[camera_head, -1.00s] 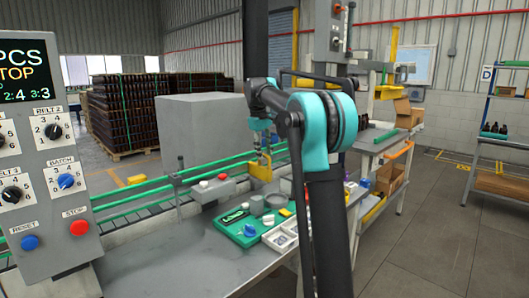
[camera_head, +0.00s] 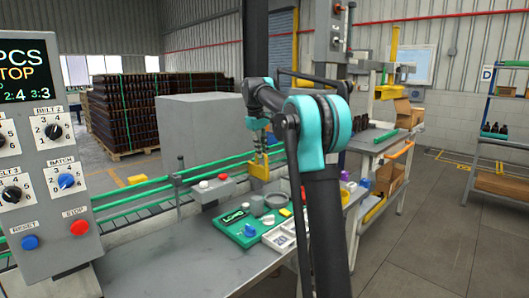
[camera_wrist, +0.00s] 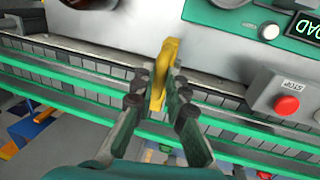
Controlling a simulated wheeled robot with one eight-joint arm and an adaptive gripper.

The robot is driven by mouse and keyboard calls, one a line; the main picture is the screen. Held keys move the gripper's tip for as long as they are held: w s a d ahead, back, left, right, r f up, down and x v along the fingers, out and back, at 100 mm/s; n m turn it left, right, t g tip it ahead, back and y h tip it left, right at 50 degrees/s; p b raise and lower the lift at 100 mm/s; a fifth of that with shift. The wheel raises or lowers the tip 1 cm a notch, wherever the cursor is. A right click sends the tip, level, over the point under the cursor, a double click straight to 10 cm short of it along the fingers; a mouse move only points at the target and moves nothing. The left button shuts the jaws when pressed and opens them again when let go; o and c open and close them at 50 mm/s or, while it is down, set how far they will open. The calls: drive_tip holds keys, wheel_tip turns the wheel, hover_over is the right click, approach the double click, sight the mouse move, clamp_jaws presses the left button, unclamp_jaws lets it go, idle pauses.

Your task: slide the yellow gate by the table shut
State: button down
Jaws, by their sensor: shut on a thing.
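The yellow gate (camera_head: 259,171) stands at the conveyor's table-side edge, behind the green tray. In the wrist view the gate (camera_wrist: 165,62) shows as an upright yellow plate between my fingers. My gripper (camera_wrist: 158,88) is shut on the gate, with one dark-padded finger on each side of it. In the head view my gripper (camera_head: 260,156) reaches down onto the gate from above, small and partly hard to make out. The gate's lower part and its track are not clear.
The conveyor (camera_head: 140,212) with green rails runs behind the grey table (camera_head: 165,265). A button box (camera_head: 212,188) stands left of the gate. A green tray (camera_head: 238,229) and a white parts tray (camera_head: 279,238) lie in front. A control panel (camera_head: 45,150) is at the left.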

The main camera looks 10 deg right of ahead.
sight(254, 164)
drive_tip(key=w+a, duration=0.1)
drive_tip(key=w, duration=0.1)
drive_tip(key=w+a, duration=0.2)
drive_tip(key=c, duration=1.5)
unclamp_jaws()
drive_tip(key=shift+w, duration=0.1)
drive_tip(key=shift+c, duration=0.2)
wheel_tip(254, 164, up, 12)
drive_tip(key=s+a, duration=0.1)
drive_tip(key=a, duration=0.1)
drive_tip(key=shift+s, duration=0.25)
drive_tip(key=shift+f, duration=0.1)
